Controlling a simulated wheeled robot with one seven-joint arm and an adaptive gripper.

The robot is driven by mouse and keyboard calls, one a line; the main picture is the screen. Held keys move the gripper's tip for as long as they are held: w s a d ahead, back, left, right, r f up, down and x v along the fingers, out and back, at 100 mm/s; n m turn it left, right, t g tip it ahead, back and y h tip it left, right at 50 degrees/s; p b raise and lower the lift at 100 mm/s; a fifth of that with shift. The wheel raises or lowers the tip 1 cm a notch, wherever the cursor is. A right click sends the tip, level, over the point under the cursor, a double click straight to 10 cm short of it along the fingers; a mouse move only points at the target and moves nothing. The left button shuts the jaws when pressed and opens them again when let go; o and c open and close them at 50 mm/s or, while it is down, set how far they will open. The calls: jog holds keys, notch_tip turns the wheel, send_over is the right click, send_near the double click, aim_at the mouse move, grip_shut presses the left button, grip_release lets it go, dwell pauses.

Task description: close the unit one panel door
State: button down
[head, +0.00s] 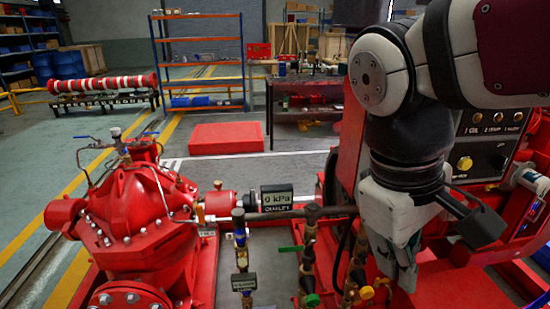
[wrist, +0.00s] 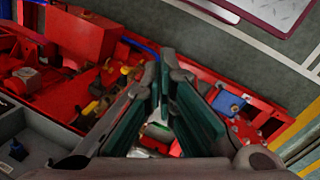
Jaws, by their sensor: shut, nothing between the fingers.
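A dark control panel (head: 490,135) with a row of small labelled lamps and a yellow knob shows at the right in the head view, partly hidden behind my arm. A red upright sheet (head: 347,135) stands left of my arm; I cannot tell whether it is the panel door. No door edge or hinge is clear. My gripper (head: 405,278) points down in front of the red unit, left of and below the panel face, apart from it. Its fingers come together at the tips in the wrist view (wrist: 164,68), with nothing seen between them.
A red pump (head: 125,235) fills the lower left. Open floor (head: 245,170) lies behind the pump.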

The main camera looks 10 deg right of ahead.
jog(key=w+a+r+n+g+h+p, duration=0.2)
jog(key=w+a+r+n+h+p, duration=0.4)
jog(key=w+a+r+n+p, duration=0.35)
jog(key=d+f+n+p, duration=0.2)
jog(key=d+f+p, duration=0.1)
jog(key=d+f, duration=0.6)
jog(key=shift+s, duration=0.15)
jog(key=shift+d+t, duration=0.1)
jog(key=shift+t, duration=0.2)
